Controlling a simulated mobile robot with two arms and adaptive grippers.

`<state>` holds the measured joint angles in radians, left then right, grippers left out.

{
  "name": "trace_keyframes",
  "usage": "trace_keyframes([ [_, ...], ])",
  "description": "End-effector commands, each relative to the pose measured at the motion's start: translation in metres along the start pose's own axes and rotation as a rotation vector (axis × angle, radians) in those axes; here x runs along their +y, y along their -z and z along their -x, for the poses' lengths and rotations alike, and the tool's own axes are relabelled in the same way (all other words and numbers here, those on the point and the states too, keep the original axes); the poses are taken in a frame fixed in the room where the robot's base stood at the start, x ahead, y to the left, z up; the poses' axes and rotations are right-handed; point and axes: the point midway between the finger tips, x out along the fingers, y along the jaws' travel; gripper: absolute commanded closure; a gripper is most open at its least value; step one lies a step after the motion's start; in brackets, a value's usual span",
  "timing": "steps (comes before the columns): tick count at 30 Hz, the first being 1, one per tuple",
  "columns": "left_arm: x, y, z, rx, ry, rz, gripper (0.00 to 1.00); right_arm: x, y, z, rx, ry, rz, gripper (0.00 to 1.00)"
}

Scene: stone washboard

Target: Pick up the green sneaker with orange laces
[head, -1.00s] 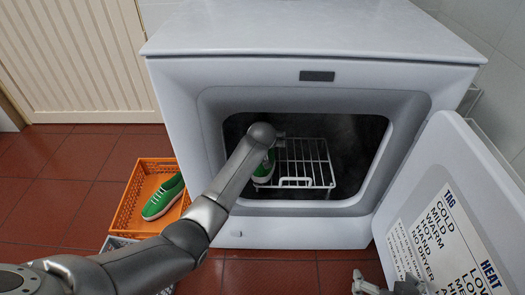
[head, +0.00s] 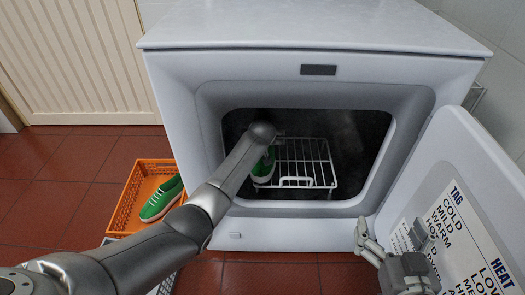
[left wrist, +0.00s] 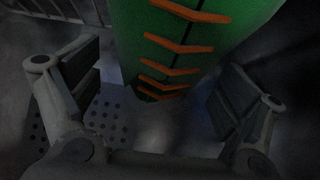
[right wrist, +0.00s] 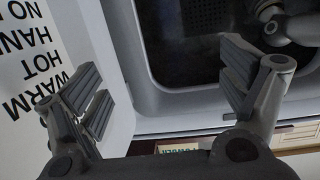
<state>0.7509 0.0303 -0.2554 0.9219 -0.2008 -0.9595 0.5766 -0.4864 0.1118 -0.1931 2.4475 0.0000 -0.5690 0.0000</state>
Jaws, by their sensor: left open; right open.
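A green sneaker (head: 263,168) with a white sole stands on the wire rack inside the dryer, partly hidden by my left arm. In the left wrist view the green sneaker (left wrist: 200,48) shows orange laces and lies between the spread fingers of my left gripper (left wrist: 160,72). The gripper is open, and I see no finger closed on the shoe. In the head view this gripper is mostly hidden behind my arm. My right gripper (head: 393,243) is open and empty, low in front of the dryer by the open door; it also shows in the right wrist view (right wrist: 165,85).
The white wire rack (head: 318,164) sits in the opening of the white dryer (head: 300,224). The dryer door (head: 455,185) hangs open at the right. Another green sneaker (head: 157,204) lies in an orange basket (head: 126,212) on the tiled floor, left of the dryer.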

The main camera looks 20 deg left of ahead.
Motion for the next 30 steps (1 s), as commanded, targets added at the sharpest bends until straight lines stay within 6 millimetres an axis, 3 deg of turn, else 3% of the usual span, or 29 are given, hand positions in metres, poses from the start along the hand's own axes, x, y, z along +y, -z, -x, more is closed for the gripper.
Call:
trace_keyframes([
  [16,0.000,0.001,-0.026,0.001,0.001,-0.001,0.07,-0.011,0.077,0.008,0.428,0.025,-0.009,0.07],
  [28,0.000,0.001,-0.028,0.000,0.000,-0.001,0.07,-0.012,0.088,0.013,0.488,0.028,-0.010,0.07],
  [30,0.000,0.001,-0.028,0.000,0.000,0.000,0.14,-0.012,0.088,0.013,0.488,0.028,-0.010,0.07],
])
